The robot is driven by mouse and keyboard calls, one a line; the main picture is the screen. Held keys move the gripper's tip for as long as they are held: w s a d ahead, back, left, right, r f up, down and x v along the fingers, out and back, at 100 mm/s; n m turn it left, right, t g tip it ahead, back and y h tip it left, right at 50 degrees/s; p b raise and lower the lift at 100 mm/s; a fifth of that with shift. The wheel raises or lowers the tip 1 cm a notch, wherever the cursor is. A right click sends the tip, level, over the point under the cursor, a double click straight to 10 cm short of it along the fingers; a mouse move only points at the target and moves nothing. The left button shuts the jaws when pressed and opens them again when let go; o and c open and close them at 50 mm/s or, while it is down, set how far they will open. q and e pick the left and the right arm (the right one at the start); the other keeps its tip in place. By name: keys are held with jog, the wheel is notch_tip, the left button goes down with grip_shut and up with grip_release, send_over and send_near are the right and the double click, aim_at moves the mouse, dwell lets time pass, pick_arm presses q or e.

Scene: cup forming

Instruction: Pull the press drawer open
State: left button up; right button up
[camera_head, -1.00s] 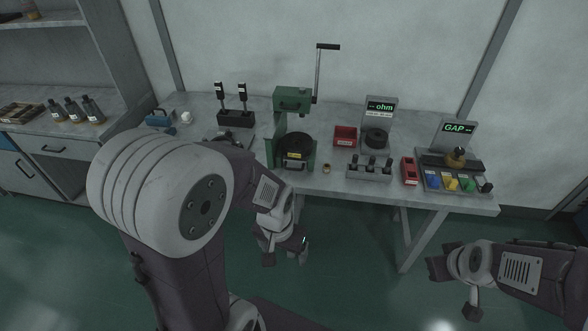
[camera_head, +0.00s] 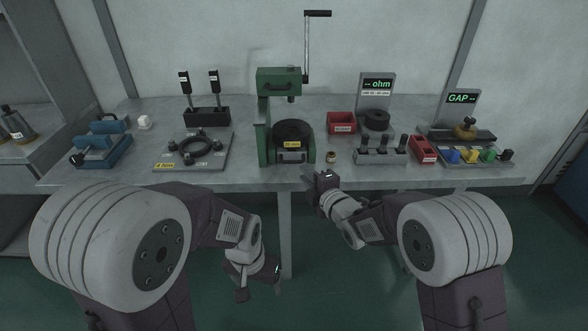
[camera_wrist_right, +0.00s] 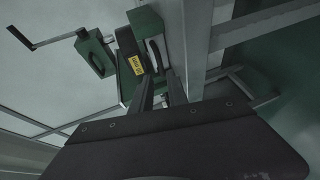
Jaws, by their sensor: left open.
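The green press (camera_head: 264,125) stands at the middle of the table, and it also shows in the right wrist view (camera_wrist_right: 147,22). The press drawer (camera_head: 291,156) is low on its front, below a black round part and a yellow label. Its handle (camera_wrist_right: 154,52) shows in the right wrist view. My right gripper (camera_head: 318,177) is open and empty at the table's front edge, just below and right of the drawer. Its fingers (camera_wrist_right: 161,76) point toward the handle, apart from it as far as I can tell. My left gripper (camera_head: 256,283) is open, low in front of the table.
A small brass ring (camera_head: 331,156) lies just right of the press. A red bin (camera_head: 341,122) and a grey rack (camera_head: 380,157) stand further right. A grey plate with a black ring (camera_head: 192,150) lies left. The floor before the table is clear.

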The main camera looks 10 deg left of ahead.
aim_at(296, 172)
jog(key=x, duration=0.8)
jog(key=shift+w+b, duration=0.1)
jog(key=shift+b, duration=0.2)
grip_shut()
jog(key=shift+f, duration=0.1)
dwell(0.8)
